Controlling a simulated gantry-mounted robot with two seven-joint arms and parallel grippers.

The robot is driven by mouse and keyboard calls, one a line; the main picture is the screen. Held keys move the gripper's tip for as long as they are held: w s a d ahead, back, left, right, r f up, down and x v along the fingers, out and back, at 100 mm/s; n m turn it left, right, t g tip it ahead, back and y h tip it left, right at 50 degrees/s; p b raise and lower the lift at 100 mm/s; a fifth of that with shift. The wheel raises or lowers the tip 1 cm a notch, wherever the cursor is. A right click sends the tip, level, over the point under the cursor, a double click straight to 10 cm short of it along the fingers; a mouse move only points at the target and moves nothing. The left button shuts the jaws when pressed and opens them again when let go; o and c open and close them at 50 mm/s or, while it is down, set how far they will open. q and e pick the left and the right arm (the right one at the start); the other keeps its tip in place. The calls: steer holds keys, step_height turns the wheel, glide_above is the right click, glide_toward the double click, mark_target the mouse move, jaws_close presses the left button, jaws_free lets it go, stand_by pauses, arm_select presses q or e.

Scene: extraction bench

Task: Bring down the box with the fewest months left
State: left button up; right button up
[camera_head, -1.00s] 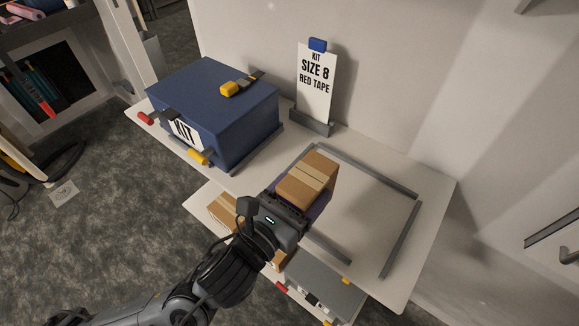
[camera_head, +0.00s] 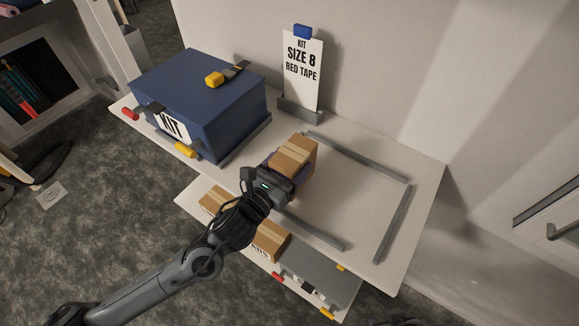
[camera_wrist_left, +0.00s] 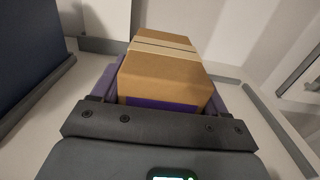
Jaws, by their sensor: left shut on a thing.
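My left gripper (camera_head: 285,176) is shut on a cardboard box (camera_head: 294,155) with a pale tape strip, at the left part of the framed area on the upper shelf. In the left wrist view the box (camera_wrist_left: 163,72) sits between the purple fingers (camera_wrist_left: 107,80). I cannot tell whether it touches the shelf. Two more cardboard boxes are on the lower shelf: one (camera_head: 213,199) left of my arm, one (camera_head: 272,240) right of it, with print too small to read. No months are legible. My right gripper is not in view.
The upper shelf (camera_head: 340,200) has grey rails around a bare area. A blue kit case (camera_head: 200,95) stands at its left. A sign (camera_head: 302,75) reads "KIT SIZE 8 RED TAPE". A grey case (camera_head: 320,280) lies on the lower shelf at the right.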

arm_select(q)
steer(key=shift+f, duration=0.55)
steer(key=shift+f, duration=0.2)
steer(key=o, duration=1.2)
